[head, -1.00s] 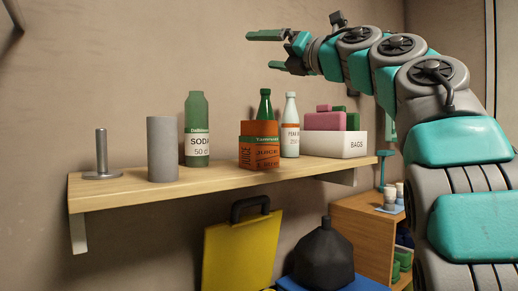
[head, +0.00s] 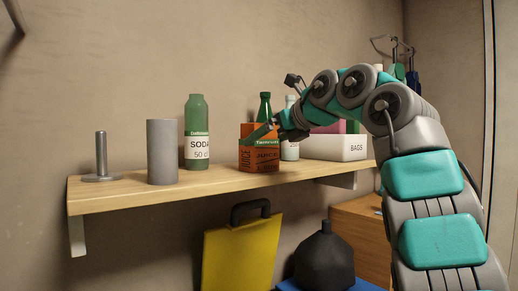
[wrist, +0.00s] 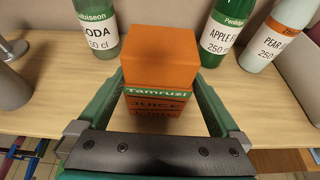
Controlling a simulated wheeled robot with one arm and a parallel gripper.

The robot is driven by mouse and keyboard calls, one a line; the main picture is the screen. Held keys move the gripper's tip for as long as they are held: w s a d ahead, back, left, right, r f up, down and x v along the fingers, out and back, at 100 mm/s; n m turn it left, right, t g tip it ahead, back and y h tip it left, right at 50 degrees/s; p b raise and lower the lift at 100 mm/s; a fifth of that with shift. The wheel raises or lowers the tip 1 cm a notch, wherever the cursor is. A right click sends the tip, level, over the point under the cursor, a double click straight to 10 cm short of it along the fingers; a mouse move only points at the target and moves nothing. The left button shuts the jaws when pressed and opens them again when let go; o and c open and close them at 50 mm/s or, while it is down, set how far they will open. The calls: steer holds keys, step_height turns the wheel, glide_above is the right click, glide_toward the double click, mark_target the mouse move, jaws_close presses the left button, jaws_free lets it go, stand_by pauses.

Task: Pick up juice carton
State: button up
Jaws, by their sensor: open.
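The juice carton (head: 262,158) is an orange box with a green "Tamruzi" band, upright on the wooden shelf (head: 120,195). In the wrist view the carton (wrist: 160,60) stands between the two green fingers of my gripper (wrist: 155,100). The fingers are open, one on each side, with a gap visible beside the carton. In the head view my gripper (head: 262,137) reaches in from the right at the carton's height, and a finger crosses its front.
A green soda bottle (head: 196,135) stands left of the carton. A green apple bottle (wrist: 224,30) and a pear bottle (wrist: 275,38) stand behind right. A grey cylinder (head: 162,152), a metal peg (head: 101,158) and a white bags bin (head: 337,147) share the shelf.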

steer(key=shift+a+p+x, duration=0.2)
steer(key=shift+p+x, duration=0.15)
steer(key=shift+x, duration=2.7)
steer(key=shift+r, duration=0.15)
steer(key=shift+c, duration=0.2)
steer(key=c, duration=1)
steer(key=shift+o, duration=0.2)
steer(key=shift+r, duration=0.1)
